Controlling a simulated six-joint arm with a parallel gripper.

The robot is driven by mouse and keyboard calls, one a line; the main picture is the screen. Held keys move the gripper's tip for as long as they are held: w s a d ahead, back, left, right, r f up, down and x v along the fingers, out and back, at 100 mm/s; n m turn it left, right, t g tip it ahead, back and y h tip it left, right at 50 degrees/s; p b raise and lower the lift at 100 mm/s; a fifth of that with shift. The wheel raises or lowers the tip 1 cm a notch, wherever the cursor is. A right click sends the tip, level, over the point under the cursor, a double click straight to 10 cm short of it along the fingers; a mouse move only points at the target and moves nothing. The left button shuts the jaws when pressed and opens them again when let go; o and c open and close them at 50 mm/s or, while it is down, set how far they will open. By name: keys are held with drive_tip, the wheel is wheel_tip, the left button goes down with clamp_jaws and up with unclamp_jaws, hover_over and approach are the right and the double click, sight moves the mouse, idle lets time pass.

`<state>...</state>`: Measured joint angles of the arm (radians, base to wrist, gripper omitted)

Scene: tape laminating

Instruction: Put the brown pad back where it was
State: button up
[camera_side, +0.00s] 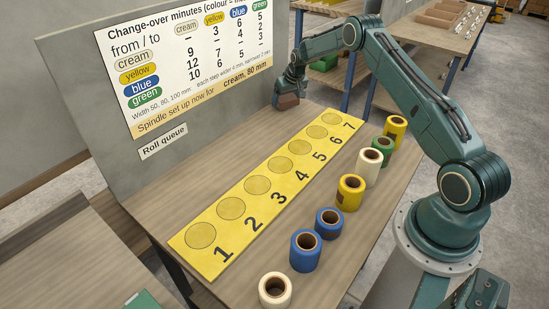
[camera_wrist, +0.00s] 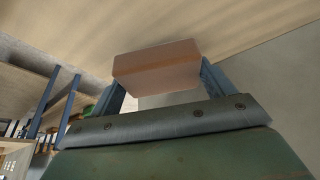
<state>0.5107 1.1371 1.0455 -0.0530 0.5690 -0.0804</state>
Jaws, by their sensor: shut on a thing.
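The brown pad (camera_side: 288,102) is a small block between the fingers of my gripper (camera_side: 286,94), near the far end of the table beside the grey board. In the wrist view the pad (camera_wrist: 157,65) spans the gap between the two blue-grey fingers of my gripper (camera_wrist: 162,82), which is shut on it. The pad looks close to the wooden table (camera_side: 165,195); I cannot tell whether it touches. No mark for the pad's place is clear.
A yellow strip (camera_side: 222,262) with numbered circles 1 to 7 lies along the table, its circles empty. Several cream, blue, yellow and green rolls (camera_side: 306,250) stand in a row to its right. The upright board (camera_side: 80,100) carries a change-over chart (camera_side: 185,60) at the back left.

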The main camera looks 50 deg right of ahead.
drive_tip(key=shift+f, duration=0.5)
drive_tip(key=shift+f, duration=0.1)
drive_tip(key=o, duration=0.9)
drive_tip(key=shift+v, duration=6.1)
